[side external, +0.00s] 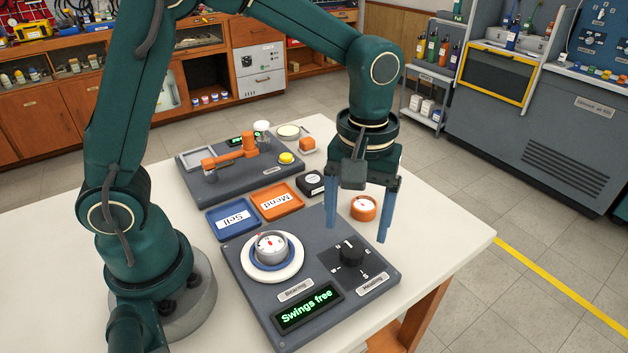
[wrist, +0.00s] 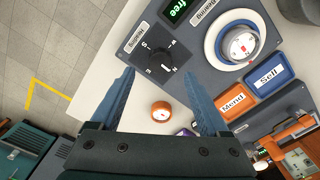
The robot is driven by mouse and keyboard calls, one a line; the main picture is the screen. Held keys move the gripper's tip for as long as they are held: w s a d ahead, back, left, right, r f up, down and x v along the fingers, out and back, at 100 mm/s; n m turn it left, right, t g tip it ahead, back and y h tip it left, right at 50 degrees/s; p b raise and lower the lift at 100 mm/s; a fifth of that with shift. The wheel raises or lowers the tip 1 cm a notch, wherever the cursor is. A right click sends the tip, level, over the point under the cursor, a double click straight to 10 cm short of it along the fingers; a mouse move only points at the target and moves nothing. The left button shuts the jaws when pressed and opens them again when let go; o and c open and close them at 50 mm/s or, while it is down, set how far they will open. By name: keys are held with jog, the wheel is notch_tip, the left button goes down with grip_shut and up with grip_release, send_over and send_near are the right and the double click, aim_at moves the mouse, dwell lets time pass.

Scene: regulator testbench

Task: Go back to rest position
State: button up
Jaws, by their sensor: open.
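My gripper (side external: 357,220) is open, with its two blue fingers pointing down above the table (side external: 440,225). It hangs over the far edge of the grey test panel, behind the black heading knob (side external: 348,252). The wrist view shows my open fingers (wrist: 160,98) with nothing held between them. An orange round compass-like piece (side external: 363,207) sits on the table between and beyond the fingers. It also shows in the wrist view (wrist: 161,111).
The grey panel carries a dial on a white and blue ring (side external: 270,247) and a display (side external: 307,308) reading "Swings free". Blue "Sell" (side external: 233,218) and orange "Mend" (side external: 277,201) trays lie behind it. A second panel with an orange small arm (side external: 230,153) stands farther back. The table's right side is clear.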

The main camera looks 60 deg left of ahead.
jog(key=shift+w+a+r, duration=0.1)
jog(key=shift+r, duration=0.1)
jog(key=s+a+r+m+t, duration=0.5)
jog(key=s+a+r+m, duration=0.1)
jog(key=s, duration=0.5)
jog(key=shift+a+r+m+t, duration=0.15)
jog(key=shift+r+m+t, duration=0.2)
jog(key=shift+m, duration=0.15)
